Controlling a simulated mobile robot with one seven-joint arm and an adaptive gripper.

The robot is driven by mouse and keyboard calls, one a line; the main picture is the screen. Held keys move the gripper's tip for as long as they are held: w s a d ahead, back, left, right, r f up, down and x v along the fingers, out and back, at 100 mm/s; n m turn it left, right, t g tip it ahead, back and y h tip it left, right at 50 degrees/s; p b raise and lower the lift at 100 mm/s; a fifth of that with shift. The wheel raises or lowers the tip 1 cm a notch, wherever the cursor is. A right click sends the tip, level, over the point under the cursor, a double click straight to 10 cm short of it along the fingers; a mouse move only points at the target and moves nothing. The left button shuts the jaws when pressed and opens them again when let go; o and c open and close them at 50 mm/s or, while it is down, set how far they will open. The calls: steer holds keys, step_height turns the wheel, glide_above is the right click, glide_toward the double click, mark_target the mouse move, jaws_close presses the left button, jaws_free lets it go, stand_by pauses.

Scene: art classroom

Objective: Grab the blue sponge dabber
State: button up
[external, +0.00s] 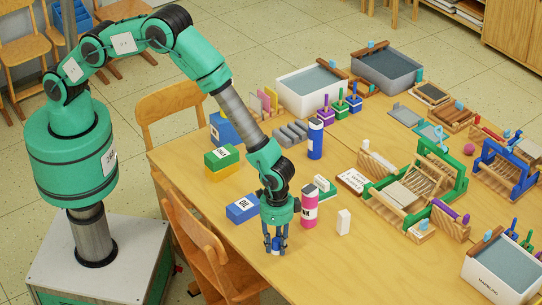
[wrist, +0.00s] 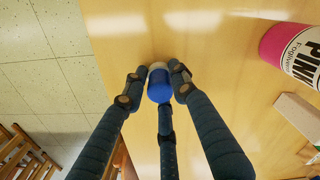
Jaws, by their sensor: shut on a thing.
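The blue sponge dabber (wrist: 160,88) shows in the wrist view as a small blue cylinder with a pale end. It sits between the fingertips of my gripper (wrist: 157,78), which is shut on it. In the external view my gripper (external: 275,247) points down near the front edge of the table. Only a small blue and white part of the dabber (external: 276,245) shows there between the fingers. I cannot tell whether the dabber touches the table.
A pink bottle (external: 309,207) and a white block (external: 343,222) stand just right of my gripper. A blue box (external: 243,208) lies to its left. Wooden frames and trays fill the table (external: 290,280) further right. A chair (external: 207,250) stands against the near edge.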

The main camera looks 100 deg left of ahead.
mark_target(276, 239)
steer(key=shift+r, duration=0.1)
step_height(276, 239, up, 10)
steer(key=shift+f+p, duration=0.1)
steer(key=shift+p, duration=0.6)
